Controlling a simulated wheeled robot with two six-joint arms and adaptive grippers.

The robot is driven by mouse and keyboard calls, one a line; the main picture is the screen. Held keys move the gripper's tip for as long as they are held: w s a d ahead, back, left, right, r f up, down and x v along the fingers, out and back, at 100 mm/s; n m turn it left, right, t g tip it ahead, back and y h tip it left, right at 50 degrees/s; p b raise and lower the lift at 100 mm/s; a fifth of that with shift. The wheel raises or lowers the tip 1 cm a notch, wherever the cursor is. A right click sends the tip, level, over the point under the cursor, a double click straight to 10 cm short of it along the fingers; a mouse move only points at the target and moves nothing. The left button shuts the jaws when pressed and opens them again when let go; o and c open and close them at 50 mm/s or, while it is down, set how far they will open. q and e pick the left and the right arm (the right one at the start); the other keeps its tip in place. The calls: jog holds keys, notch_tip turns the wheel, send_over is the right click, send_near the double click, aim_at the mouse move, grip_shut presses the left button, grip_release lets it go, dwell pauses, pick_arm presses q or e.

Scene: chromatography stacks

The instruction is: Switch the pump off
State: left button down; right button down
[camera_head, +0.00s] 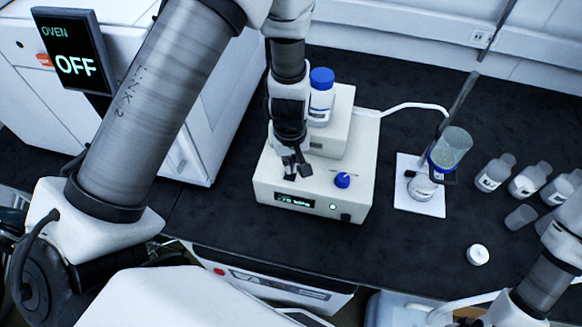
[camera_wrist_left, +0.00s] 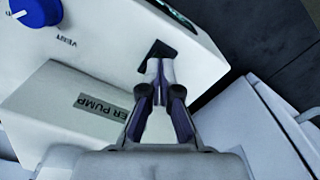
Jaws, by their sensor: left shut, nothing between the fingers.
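The pump (camera_head: 267,184) is a white box on the dark bench in the head view. Its front has a lit display (camera_head: 295,201), seeming to read about -70 kPa, a small green light (camera_head: 333,207) and a dark square (camera_head: 346,217). A blue vent knob (camera_head: 342,180) is on top; it also shows in the wrist view (camera_wrist_left: 33,10). My left gripper (camera_head: 296,170) points down over the pump's top left, shut and empty. In the wrist view its fingertips (camera_wrist_left: 159,68) are at a small black part (camera_wrist_left: 155,52) on the pump; I cannot tell whether they touch it.
A blue-capped bottle (camera_head: 321,96) stands on the pump's raised rear block. A tube runs to a filter flask (camera_head: 421,187) on a white plate. Several bottles (camera_head: 495,172) stand at right. The oven display (camera_head: 75,66) reads OFF. The bench right of the pump's front is clear.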

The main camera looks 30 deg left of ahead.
pick_arm(q)
jog(key=shift+f+b, duration=0.4)
jog(key=shift+f, duration=0.15)
notch_tip(320, 180, up, 7)
jog(key=p, duration=0.7)
jog(key=shift+r, duration=0.1)
dwell(0.4)
